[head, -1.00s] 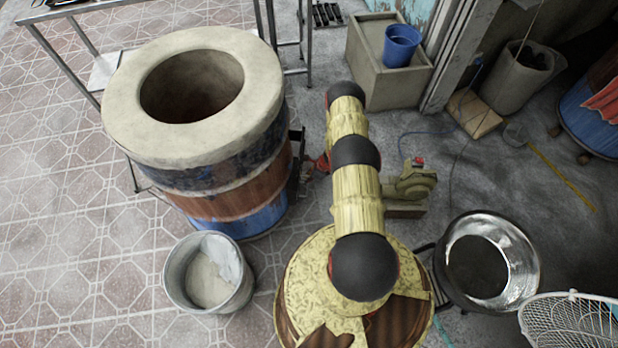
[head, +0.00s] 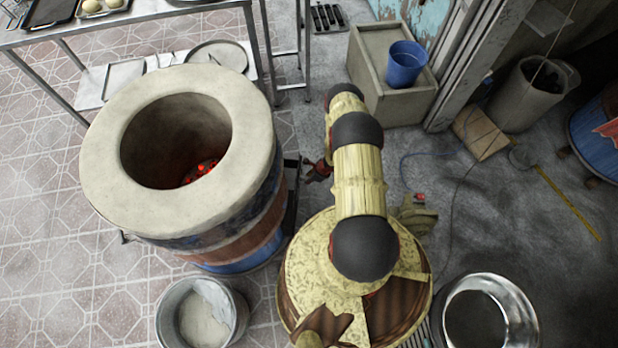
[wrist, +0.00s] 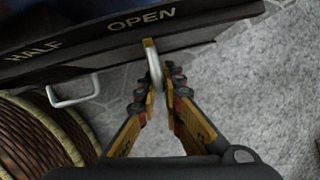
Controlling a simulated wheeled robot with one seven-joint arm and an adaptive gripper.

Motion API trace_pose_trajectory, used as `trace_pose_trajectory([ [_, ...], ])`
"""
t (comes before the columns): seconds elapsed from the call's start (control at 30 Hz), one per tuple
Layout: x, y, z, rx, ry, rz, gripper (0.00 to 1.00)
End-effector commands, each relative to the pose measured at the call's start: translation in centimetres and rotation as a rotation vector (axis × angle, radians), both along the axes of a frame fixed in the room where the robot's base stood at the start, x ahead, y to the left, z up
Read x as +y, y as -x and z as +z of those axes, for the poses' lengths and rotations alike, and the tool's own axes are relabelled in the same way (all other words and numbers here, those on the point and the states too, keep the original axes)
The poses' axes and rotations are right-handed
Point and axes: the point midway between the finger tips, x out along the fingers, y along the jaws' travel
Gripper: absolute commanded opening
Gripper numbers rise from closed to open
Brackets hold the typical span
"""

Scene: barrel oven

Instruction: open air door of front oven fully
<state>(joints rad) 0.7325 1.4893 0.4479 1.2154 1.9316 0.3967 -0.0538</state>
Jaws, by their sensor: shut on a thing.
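The front oven (head: 235,205) is a barrel with a thick pale rim and glowing embers inside. A dark metal fitting (head: 291,182) stands on its right side. In the wrist view this is a black plate (wrist: 200,28) lettered HALF and OPEN. My gripper (head: 318,170) is beside the fitting, mostly hidden by my arm in the head view. In the wrist view my gripper (wrist: 160,92) is shut on a metal handle (wrist: 155,66), just below the word OPEN. A second wire handle (wrist: 76,93) is at the left, below HALF. The door panel itself is not clearly distinguishable.
A metal bucket (head: 241,305) stands in front of the oven. A steel bowl (head: 527,325) is at the lower right, and a blue bucket (head: 405,64) sits on a box (head: 365,75) behind. A metal table (head: 150,10) is behind the oven. Floor right of my arm is partly clear.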

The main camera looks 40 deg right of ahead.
Motion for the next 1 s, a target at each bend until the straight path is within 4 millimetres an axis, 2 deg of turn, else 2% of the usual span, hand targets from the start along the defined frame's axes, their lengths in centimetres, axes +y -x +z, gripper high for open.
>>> trace_pose_trajectory([
  [0.43, -0.16, -0.16, -0.01, -0.002, 0.002, -0.001, 0.0],
  [0.47, -0.19, -0.17, 0.0, -0.003, 0.003, -0.002, 0.09],
  [0.77, -0.12, -0.15, 0.03, -0.002, 0.002, 0.0, 0.26],
  [1.0, 0.03, 0.01, -0.02, 0.0, 0.0, 0.0, 0.27],
])
